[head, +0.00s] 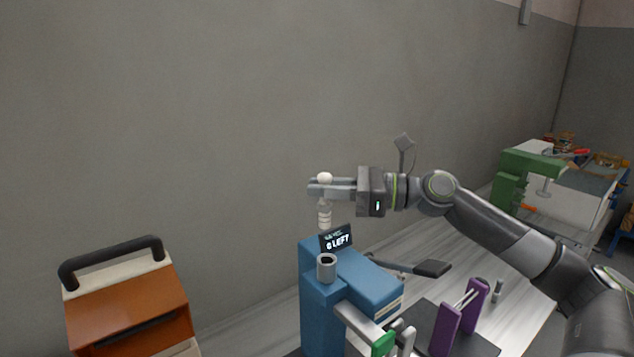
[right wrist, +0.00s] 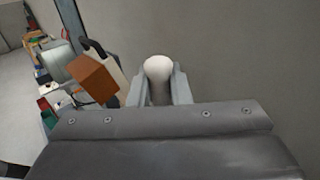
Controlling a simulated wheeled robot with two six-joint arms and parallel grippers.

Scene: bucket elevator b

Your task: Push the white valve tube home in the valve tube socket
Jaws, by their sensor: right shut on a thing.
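The white valve tube (head: 325,216) hangs upright from my right gripper (head: 322,188), with its rounded top above the fingers and its ribbed lower part below them. The right wrist view also shows the tube's pale top (right wrist: 158,68) between the two fingers of the right gripper (right wrist: 158,88). A grey, cup-like ring (head: 326,266), which looks like the valve tube socket, stands on the front of the blue machine (head: 318,300). The tube's lower end is above the machine, behind or near the sign; its exact distance from the ring is unclear. My left gripper is not in view.
A small dark sign (head: 336,239) reading "0 LEFT" stands on the blue machine. Purple blocks (head: 446,328) stand on a dark mat to the right. An orange box with a dark handle (head: 128,305) is at left. A green clamp-like machine (head: 530,165) stands far right.

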